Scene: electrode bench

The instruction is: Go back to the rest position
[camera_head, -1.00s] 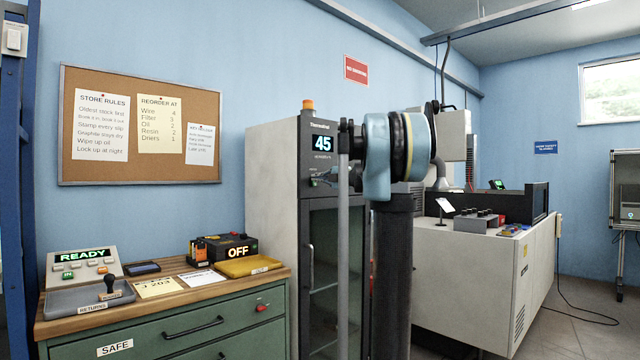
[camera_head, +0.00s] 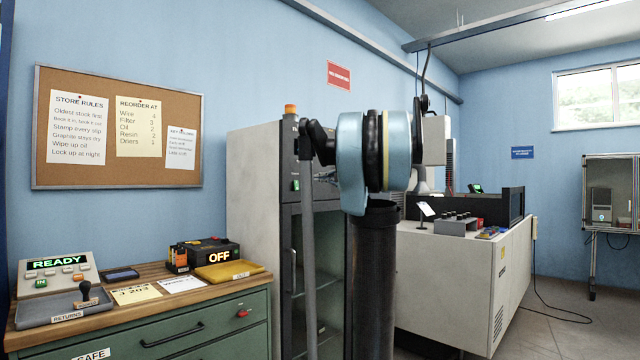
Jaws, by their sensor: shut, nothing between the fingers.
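My arm (camera_head: 376,150) stands upright in the middle of the picture, with a pale blue and black joint on top of a black column. A thin grey link of mine hangs down on its left side. My gripper's fingers cannot be made out. The arm covers part of the tall grey cabinet (camera_head: 254,200) behind it, including its display.
A white machine (camera_head: 450,280) stands at the right. Floor shows beyond it.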

